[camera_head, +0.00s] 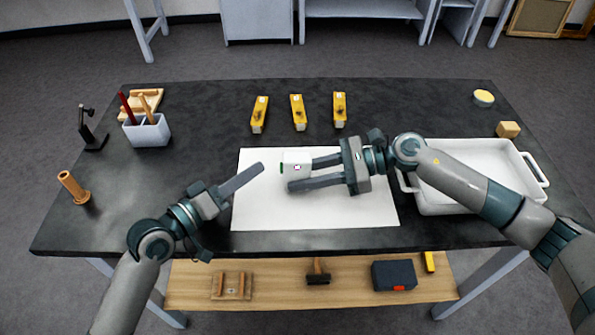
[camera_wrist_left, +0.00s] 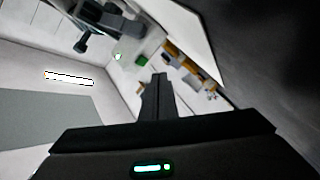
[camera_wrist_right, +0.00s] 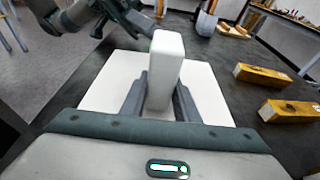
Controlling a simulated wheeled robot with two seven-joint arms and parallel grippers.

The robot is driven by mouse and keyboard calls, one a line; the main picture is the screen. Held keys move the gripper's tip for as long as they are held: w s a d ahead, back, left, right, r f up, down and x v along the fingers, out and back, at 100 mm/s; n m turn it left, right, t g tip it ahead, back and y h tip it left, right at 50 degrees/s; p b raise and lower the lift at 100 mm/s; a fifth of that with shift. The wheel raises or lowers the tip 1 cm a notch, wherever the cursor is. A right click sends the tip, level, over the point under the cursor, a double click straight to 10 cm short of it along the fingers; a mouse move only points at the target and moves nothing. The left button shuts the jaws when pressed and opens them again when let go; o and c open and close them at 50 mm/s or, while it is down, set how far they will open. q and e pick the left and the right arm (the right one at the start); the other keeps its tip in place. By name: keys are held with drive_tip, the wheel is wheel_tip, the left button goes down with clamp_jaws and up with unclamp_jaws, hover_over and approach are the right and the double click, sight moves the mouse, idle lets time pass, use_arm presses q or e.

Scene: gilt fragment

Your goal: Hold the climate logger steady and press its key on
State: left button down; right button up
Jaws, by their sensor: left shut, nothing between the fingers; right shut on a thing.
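The climate logger is a small white box (camera_head: 297,160) with a small dark mark on its upper side and a green strip at its left end. My right gripper (camera_head: 302,175) is shut on it, one finger on each side, above the white mat (camera_head: 250,210). The logger (camera_wrist_right: 168,58) stands up between the fingers in the right wrist view. In the left wrist view its end (camera_wrist_left: 128,58) seems to show green patches; the key is not clear. My left gripper (camera_head: 260,167) is shut and empty, its tips just left of the logger, with a small gap.
Three yellow blocks (camera_head: 298,112) lie behind the mat. A white tray (camera_head: 460,205) is at the right, under my right arm. A grey cup with tools (camera_head: 148,132), a black stand (camera_head: 92,132) and a wooden peg (camera_head: 73,186) stand at the left.

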use_arm(q)
drive_tip(key=shift+a, duration=2.2)
use_arm(e)
drive_tip(key=o, duration=0.9)
drive_tip(key=shift+d, duration=0.15)
drive_tip(key=v, duration=1.1)
drive_tip(key=shift+d+r, duration=0.15)
drive_tip(key=shift+d, duration=0.2)
use_arm(q)
drive_tip(key=shift+s, duration=0.15)
use_arm(e)
drive_tip(key=shift+s, duration=0.15)
